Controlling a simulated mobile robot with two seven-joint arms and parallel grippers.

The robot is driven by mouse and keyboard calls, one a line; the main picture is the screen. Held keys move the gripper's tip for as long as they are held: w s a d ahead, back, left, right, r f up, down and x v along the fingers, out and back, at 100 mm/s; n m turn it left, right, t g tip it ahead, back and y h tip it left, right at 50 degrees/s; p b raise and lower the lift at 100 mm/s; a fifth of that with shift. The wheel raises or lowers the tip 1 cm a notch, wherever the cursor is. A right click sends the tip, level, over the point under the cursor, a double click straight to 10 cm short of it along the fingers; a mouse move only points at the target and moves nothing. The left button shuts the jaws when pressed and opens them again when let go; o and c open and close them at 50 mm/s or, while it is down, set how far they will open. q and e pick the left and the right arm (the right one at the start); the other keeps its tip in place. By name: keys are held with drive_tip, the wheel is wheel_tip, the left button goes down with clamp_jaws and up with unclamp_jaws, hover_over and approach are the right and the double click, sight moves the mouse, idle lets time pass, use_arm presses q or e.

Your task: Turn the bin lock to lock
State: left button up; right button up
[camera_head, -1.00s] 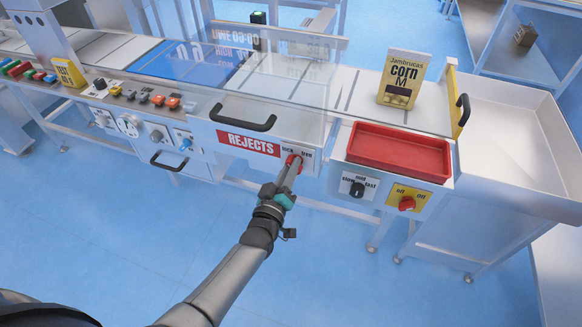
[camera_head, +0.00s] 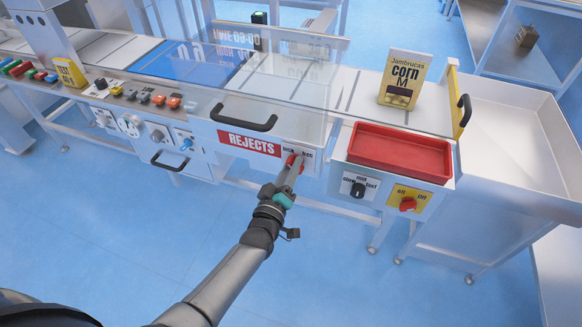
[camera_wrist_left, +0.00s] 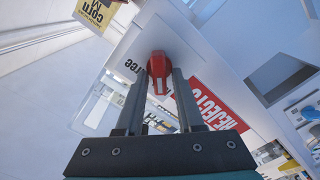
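The bin lock is a red knob (camera_head: 293,160) on the white panel just right of the red REJECTS label (camera_head: 249,145), below the lock and free lettering. In the left wrist view the knob (camera_wrist_left: 159,72) sits between the two fingertips of my left gripper (camera_wrist_left: 160,76). The fingers are apart, one on each side of it; I cannot tell whether they touch it. In the head view my left gripper (camera_head: 291,172) reaches the knob from below and partly hides it. My right gripper is not in view.
A black bin handle (camera_head: 244,118) stands out above the label. To the right are a red tray (camera_head: 399,151), a black speed knob (camera_head: 357,189) and a red off switch (camera_head: 407,204). A corn box (camera_head: 403,79) stands behind the tray. The floor in front is clear.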

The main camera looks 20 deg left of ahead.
use_arm(q)
drive_tip(key=shift+o, duration=0.8)
drive_tip(key=s+p, duration=0.2)
drive_tip(key=s, duration=1.3)
drive_tip(key=shift+s+a+p, duration=0.15)
drive_tip(key=shift+a+p, duration=0.1)
drive_tip(key=shift+p, duration=0.1)
drive_tip(key=s+f+m+g+h, duration=0.1)
drive_tip(key=s+f+m+g, duration=0.25)
drive_tip(key=f, duration=0.55)
drive_tip(key=s+f+m+g, duration=0.2)
drive_tip(key=s+f+g, duration=0.25)
drive_tip(key=f, duration=0.55)
drive_tip(key=s+a+f+m+g, duration=0.1)
drive_tip(key=s+f+g, duration=0.3)
drive_tip(key=s, duration=0.7)
drive_tip(key=s+a+f+m+g+y, duration=0.1)
drive_tip(key=s+f+m+g, duration=0.3)
drive_tip(key=s+f, duration=0.5)
drive_tip(key=s+a+g, duration=0.1)
drive_tip(key=s, duration=0.2)
drive_tip(key=shift+m+y, duration=0.3)
drive_tip(key=shift+m, duration=0.05)
